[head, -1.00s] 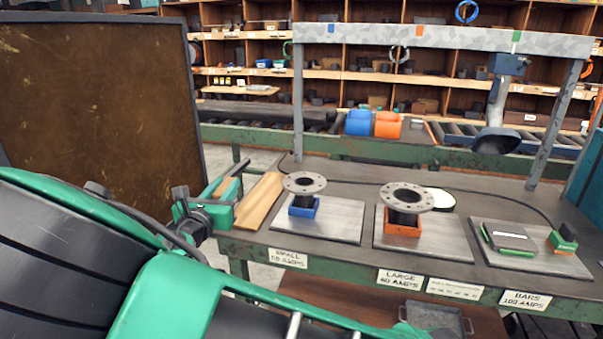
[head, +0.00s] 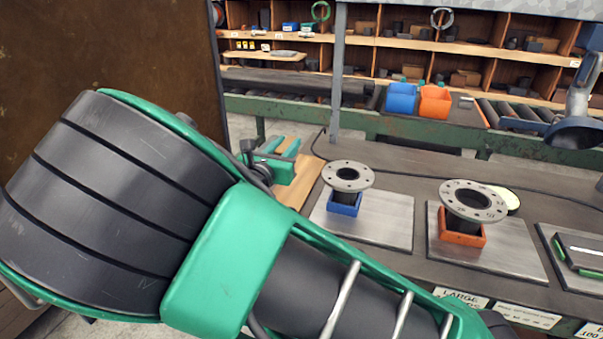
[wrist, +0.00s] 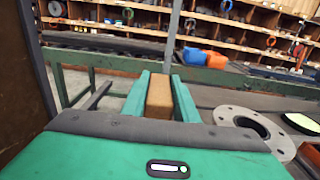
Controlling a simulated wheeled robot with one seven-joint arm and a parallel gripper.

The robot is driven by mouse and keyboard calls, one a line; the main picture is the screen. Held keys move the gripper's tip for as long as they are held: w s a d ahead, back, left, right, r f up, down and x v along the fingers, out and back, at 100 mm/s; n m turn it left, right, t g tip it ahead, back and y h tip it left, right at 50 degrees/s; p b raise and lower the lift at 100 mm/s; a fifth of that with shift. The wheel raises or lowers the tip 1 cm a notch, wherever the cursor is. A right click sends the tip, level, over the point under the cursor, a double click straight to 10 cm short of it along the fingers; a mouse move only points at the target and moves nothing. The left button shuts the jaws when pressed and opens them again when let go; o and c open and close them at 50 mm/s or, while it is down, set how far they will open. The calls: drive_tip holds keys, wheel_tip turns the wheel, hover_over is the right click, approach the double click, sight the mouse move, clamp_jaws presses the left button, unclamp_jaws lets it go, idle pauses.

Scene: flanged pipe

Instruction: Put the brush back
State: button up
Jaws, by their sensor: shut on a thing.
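My gripper (head: 277,160) is at the left end of the bench, close to a flat wooden board (head: 297,190) in the head view. In the wrist view my gripper (wrist: 160,95) has its two green fingers shut on a plain brown block (wrist: 159,97), which I take to be the brush. Its bristles do not show. In the head view the fingers and wrist mostly hide it. I cannot tell the exact height of the gripper above the bench.
Two flanged pipes stand on metal plates, one in a blue holder (head: 344,204), one in an orange holder (head: 461,232). A lamp head (head: 574,132) hangs at the right. A bench post (head: 338,70) rises behind. A brown panel (head: 110,50) stands at the left.

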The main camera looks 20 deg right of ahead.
drive_tip(key=w+d+f, duration=0.2)
drive_tip(key=w, duration=0.1)
drive_tip(key=w+d+f, duration=0.2)
drive_tip(key=w+d, duration=0.1)
drive_tip(key=w+d+f, duration=0.2)
drive_tip(key=w+f, duration=0.1)
drive_tip(key=shift+d, duration=0.15)
drive_tip(key=shift+w+f, duration=0.1)
drive_tip(key=shift+f, duration=1.85)
drive_tip(key=o, duration=1.1)
drive_tip(key=shift+f, duration=0.15)
drive_tip(key=v, duration=1.2)
